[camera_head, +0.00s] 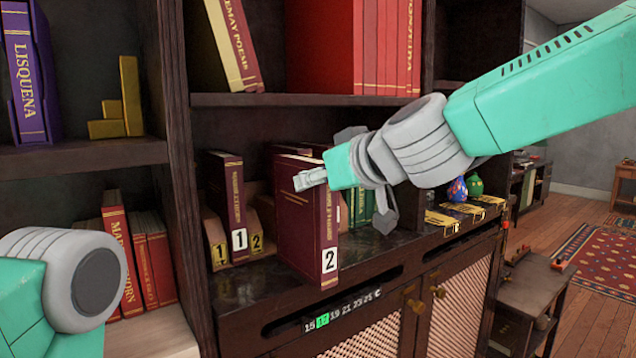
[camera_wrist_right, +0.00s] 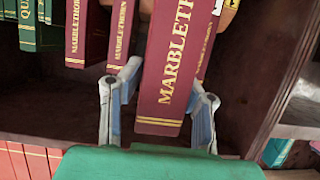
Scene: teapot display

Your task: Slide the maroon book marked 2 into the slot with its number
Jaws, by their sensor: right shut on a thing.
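The maroon book marked 2 (camera_head: 300,235) stands upright near the front edge of the dark shelf, its white label facing out. My right gripper (camera_head: 340,187) is shut on its upper part. In the right wrist view the held book (camera_wrist_right: 172,75), lettered in gold, lies between the two fingers. A maroon book marked 1 (camera_head: 229,200) stands to the left in a wooden holder. The held book is in front and to the right of label 2. My left arm shows at lower left; its gripper is out of view.
Green books (camera_head: 356,205) stand behind the held book, partly hidden. Yellow boxes (camera_head: 440,219) and small painted vases (camera_head: 457,189) sit on the shelf to the right. The upper shelf (camera_head: 290,100) and an upright panel (camera_head: 182,180) bound the space.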

